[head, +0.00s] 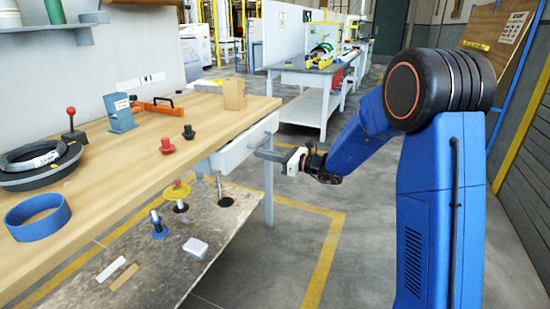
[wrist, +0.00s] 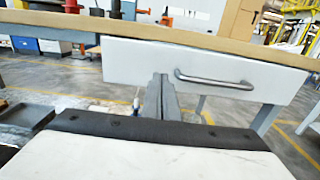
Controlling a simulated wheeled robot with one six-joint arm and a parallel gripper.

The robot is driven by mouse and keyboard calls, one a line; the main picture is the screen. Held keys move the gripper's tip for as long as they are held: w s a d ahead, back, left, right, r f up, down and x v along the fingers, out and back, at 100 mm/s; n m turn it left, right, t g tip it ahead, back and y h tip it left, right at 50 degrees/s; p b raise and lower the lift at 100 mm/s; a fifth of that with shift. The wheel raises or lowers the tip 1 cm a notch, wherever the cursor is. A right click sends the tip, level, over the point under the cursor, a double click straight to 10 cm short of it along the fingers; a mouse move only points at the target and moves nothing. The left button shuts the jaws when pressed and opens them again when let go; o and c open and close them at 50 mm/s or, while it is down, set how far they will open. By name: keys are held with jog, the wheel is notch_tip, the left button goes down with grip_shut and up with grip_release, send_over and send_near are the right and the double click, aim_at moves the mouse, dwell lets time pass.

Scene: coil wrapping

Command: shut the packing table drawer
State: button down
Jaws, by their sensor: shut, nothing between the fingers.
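The packing table drawer (head: 240,148) is a white box front under the right end of the wooden packing table (head: 130,165). In the wrist view the drawer front (wrist: 130,55) fills the upper middle, with a grey bar handle (wrist: 215,82) on it. The front sits close under the tabletop edge; I cannot tell whether a small gap is left. My gripper (head: 258,153) is shut and empty, pointing at the drawer front. In the wrist view its fingertips (wrist: 160,76) overlap the front left of the handle. I cannot tell whether they touch it.
On the tabletop are a blue ring (head: 38,215), a dark coil (head: 38,162), a blue stand (head: 120,112), red knobs (head: 167,146) and a cardboard box (head: 233,94). A lower shelf (head: 150,265) holds small parts. Open floor (head: 365,260) lies to the right of the table.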

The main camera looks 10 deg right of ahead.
aim_at(243, 149)
jog(key=shift+x, duration=2.55)
jog(key=x, duration=0.4)
jog(key=shift+w+a+r, duration=0.1)
jog(key=shift+w+r, duration=0.05)
